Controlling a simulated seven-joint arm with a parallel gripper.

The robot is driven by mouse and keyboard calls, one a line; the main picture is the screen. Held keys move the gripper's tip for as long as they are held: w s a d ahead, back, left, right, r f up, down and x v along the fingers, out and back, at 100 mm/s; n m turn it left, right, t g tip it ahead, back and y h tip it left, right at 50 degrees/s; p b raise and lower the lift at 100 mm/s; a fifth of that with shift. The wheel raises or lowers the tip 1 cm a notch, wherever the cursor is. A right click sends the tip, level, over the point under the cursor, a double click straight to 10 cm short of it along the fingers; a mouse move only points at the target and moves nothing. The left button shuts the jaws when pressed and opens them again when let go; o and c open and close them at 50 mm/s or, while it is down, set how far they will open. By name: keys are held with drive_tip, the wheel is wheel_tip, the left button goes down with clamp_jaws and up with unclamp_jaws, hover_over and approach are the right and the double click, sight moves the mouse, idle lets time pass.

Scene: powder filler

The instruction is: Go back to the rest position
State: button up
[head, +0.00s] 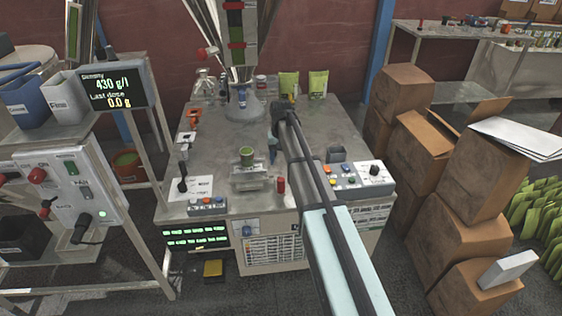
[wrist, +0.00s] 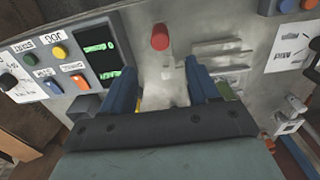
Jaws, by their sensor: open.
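My arm reaches in from the bottom of the head view, and my gripper (head: 272,143) hangs over the middle of the machine table, largely hidden by the arm. In the wrist view, my gripper (wrist: 160,72) shows two blue fingers standing apart with nothing held between them. A red cylinder (wrist: 159,38) is just beyond the fingertips in the wrist view. It also shows in the head view (head: 281,185) near the table's front edge.
A button panel (head: 357,175) is at the table's front right. The filler funnel (head: 245,104) hangs behind. Stacked cardboard boxes (head: 466,205) crowd the right side. A display (head: 113,88) stands left.

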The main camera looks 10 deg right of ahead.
idle(0.4)
drive_tip(key=s+d+f+g, duration=0.1)
drive_tip(key=s+d+f, duration=0.2)
drive_tip(key=s+f, duration=2.4)
drive_tip(key=s+d+f+g, duration=0.1)
drive_tip(key=s+f+g, duration=0.2)
drive_tip(key=s, duration=1.3)
drive_tip(key=s+d+f+g, duration=0.1)
drive_tip(key=s+f+g, duration=0.1)
drive_tip(key=s+f, duration=0.8)
drive_tip(key=s, duration=0.6)
drive_tip(key=shift+s+g, duration=0.2)
drive_tip(key=shift+g, duration=0.2)
